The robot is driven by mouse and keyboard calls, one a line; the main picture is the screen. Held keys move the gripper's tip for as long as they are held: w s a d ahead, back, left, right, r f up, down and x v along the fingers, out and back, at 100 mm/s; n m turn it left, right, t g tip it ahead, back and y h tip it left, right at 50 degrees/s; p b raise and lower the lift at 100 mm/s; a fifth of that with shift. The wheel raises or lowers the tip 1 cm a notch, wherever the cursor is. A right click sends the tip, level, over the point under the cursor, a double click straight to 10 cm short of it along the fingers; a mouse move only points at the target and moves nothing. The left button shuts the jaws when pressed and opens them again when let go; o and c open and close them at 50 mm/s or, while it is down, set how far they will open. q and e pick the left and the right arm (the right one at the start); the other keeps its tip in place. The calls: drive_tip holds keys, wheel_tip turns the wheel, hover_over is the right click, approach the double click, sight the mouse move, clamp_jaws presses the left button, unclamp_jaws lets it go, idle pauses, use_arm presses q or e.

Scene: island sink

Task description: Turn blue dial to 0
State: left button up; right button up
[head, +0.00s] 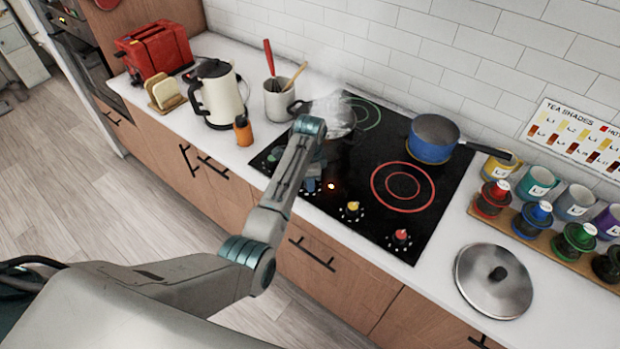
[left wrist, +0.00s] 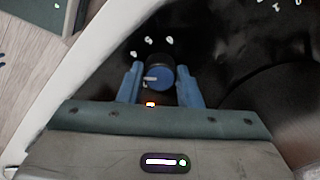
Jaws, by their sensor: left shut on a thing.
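The blue dial (left wrist: 160,78) is on the front edge of the black cooktop (head: 440,212). In the left wrist view its white mark points left, and small white marks surround it on the panel. My left gripper (left wrist: 160,84) has a blue finger on each side of the dial and is shut on it. In the head view the left gripper (head: 311,184) reaches down at the cooktop's front left, and my arm hides most of the dial. My right gripper is in neither view.
A yellow dial (head: 352,207) and a red dial (head: 401,236) sit to the right. A steaming pot (head: 338,117) and a blue pan (head: 431,150) stand on the cooktop. An orange bottle (head: 243,131) and cream kettle (head: 222,100) stand left; a lid (head: 480,285) lies right.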

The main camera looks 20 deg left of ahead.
use_arm(q)
drive_tip(key=n, duration=0.3)
drive_tip(key=shift+n, duration=0.3)
drive_tip(key=n, duration=0.3)
drive_tip(key=shift+n, duration=0.3)
drive_tip(key=n, duration=0.6)
drive_tip(key=shift+n, duration=0.3)
drive_tip(key=n, duration=0.7)
drive_tip(key=shift+r, duration=0.1)
drive_tip(key=n, duration=0.5)
drive_tip(key=shift+n, duration=0.8)
drive_tip(key=shift+w, duration=0.1)
drive_tip(key=o, duration=1)
drive_tip(key=shift+c, duration=0.2)
